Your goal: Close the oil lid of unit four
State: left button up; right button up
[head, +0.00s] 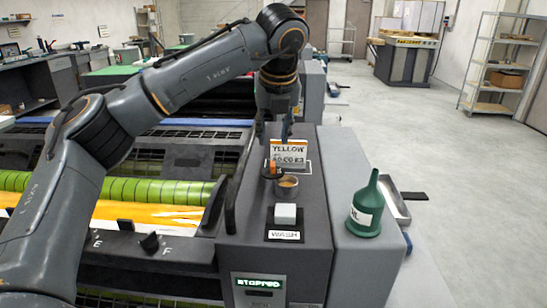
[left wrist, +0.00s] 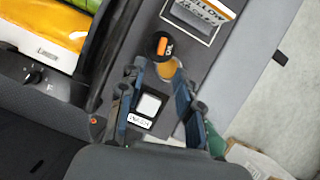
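The oil lid (head: 271,170) is a dark round cap with an orange tab, on top of the grey unit. It stands open behind the round tan filler neck (head: 287,186). In the left wrist view the lid (left wrist: 161,44) is just beyond the neck (left wrist: 167,68). My left gripper (head: 275,132) points down above the unit, behind the lid in the head view. In the left wrist view its fingers (left wrist: 160,72) are spread, with nothing held between them. My right gripper is not in view.
A YELLOW sign (head: 288,152) stands behind the lid. A white WASH button (head: 285,214) is in front of the neck. A green oil can (head: 367,207) stands on the lighter ledge at right. The display (head: 259,283) reads STOPPED. Yellow and green rollers lie left.

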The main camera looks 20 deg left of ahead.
pick_arm(q)
send_over(273, 164)
jog(key=s+d, duration=0.1)
jog(key=s, duration=0.1)
notch_tip(273, 164, down, 4)
jog(key=shift+f, duration=0.1)
jog(key=p+x, duration=0.1)
jog(key=x, duration=0.2)
jog(key=shift+w+f, duration=0.1)
jog(key=shift+f, duration=0.25)
jog(key=shift+w+a+f, duration=0.1)
jog(key=shift+w+f, duration=0.05)
jog(key=shift+f, duration=0.2)
jog(key=shift+w+f, duration=0.15)
jog(key=shift+f, duration=0.2)
jog(key=shift+c, duration=0.6)
grip_shut()
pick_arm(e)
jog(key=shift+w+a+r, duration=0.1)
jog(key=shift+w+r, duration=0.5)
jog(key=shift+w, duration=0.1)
